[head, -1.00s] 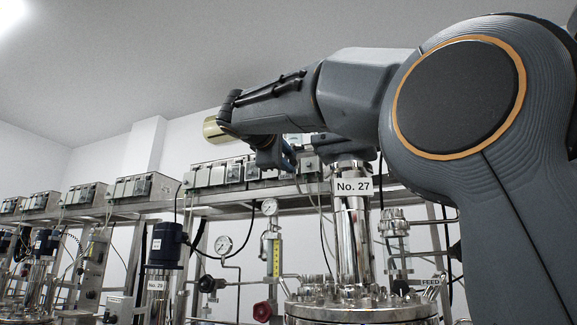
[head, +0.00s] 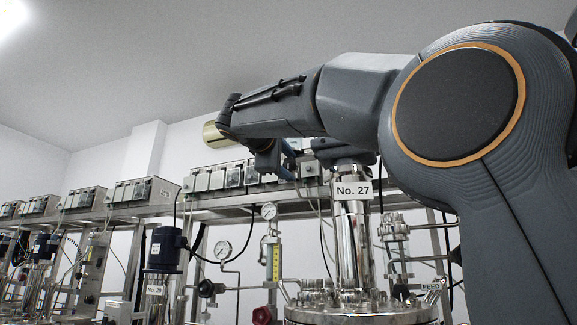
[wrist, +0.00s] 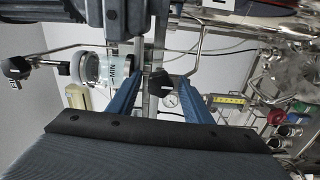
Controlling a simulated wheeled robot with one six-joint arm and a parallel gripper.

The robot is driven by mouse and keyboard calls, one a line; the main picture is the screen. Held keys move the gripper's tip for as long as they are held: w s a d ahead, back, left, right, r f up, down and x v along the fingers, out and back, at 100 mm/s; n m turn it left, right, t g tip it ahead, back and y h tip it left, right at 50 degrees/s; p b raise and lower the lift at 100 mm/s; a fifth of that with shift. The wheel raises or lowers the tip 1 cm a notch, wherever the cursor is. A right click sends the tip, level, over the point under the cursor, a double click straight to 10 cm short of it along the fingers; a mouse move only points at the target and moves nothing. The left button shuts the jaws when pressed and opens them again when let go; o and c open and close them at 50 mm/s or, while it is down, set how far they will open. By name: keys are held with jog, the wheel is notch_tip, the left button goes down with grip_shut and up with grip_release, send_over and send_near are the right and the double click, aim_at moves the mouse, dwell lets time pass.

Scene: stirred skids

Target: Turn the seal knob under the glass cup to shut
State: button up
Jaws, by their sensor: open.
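In the head view my gripper (head: 272,160) hangs partly hidden at the end of my arm; the cup is not clear there.
A second black knob (wrist: 16,68) with a tag is at the left of the wrist view. In the head view, the No. 27 vessel (head: 354,240) and pipework stand below my arm.

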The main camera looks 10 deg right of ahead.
jog(key=v, duration=0.7)
jog(key=shift+s+a+b, duration=0.2)
jog(key=shift+s+b, duration=0.05)
jog(key=shift+b, duration=0.05)
